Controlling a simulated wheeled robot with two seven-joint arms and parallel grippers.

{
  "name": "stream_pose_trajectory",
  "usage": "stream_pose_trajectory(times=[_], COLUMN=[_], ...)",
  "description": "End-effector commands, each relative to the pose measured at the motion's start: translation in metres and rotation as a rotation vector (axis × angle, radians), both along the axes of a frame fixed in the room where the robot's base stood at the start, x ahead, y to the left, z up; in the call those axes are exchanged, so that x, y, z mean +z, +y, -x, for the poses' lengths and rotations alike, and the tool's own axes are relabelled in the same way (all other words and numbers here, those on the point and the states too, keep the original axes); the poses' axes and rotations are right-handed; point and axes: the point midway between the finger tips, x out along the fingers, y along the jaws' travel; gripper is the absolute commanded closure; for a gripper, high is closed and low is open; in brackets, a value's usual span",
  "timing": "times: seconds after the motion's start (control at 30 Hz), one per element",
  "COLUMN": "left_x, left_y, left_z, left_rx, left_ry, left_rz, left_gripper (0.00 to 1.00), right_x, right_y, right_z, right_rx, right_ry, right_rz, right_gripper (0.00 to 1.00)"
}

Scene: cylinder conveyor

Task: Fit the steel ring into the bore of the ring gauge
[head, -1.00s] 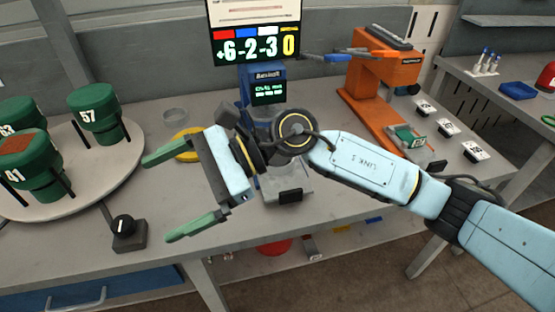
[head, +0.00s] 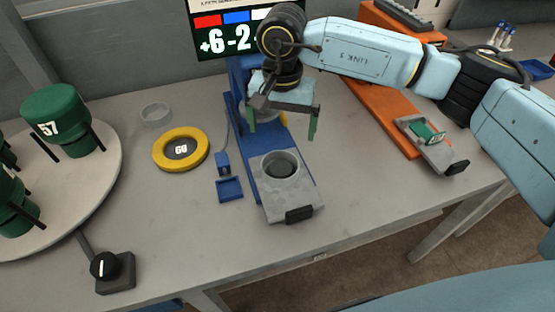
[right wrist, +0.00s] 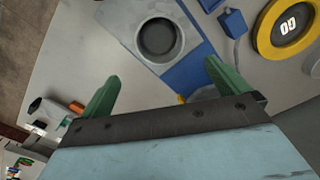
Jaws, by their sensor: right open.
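The steel ring (head: 156,114) is a small thin grey ring lying on the grey table, behind and left of the yellow ring gauge. The ring gauge (head: 166,160) is a yellow ring with a dark centre and white letters, lying flat; it also shows at the upper right in the right wrist view (right wrist: 262,35). The ring and the gauge are apart. My right gripper (head: 283,130) is open and empty, its green fingers pointing down above the blue device, right of both. The fingers also show in the right wrist view (right wrist: 165,85). My left gripper is not in view.
The blue device carries a grey block (head: 277,197) with a round hole. A small blue tray (head: 229,189) stands beside it. A turntable (head: 95,188) with green numbered cylinders is at left, a black knob (head: 104,266) in front. An orange device (head: 383,112) stands right.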

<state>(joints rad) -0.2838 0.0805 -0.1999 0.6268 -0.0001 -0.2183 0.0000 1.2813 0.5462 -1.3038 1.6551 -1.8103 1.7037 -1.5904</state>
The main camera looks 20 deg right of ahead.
Motion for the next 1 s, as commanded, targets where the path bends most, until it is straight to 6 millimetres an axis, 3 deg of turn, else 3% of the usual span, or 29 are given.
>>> stream_pose_trajectory(times=[0.1,0.2,0.33,0.6,0.8,1.0], left_x=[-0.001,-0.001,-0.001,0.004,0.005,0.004], left_y=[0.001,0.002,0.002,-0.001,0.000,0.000], left_z=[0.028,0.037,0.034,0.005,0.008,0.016], left_rx=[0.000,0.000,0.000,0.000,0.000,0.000], left_ry=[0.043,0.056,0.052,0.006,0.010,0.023], left_rz=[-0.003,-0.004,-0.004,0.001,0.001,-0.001], left_gripper=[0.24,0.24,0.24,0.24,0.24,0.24], right_x=[-0.026,-0.041,-0.051,-0.073,-0.102,-0.105], right_y=[0.000,0.000,0.000,0.002,0.002,0.002], right_z=[0.001,0.001,0.000,0.001,0.000,-0.001], right_rx=[-0.002,-0.001,-0.001,-0.001,-0.002,-0.001], right_ry=[0.004,0.004,0.000,0.004,0.002,-0.001], right_rz=[0.000,-0.002,-0.001,-0.002,-0.003,-0.003], right_gripper=[0.00,0.00,0.00,0.00,0.00,0.00])
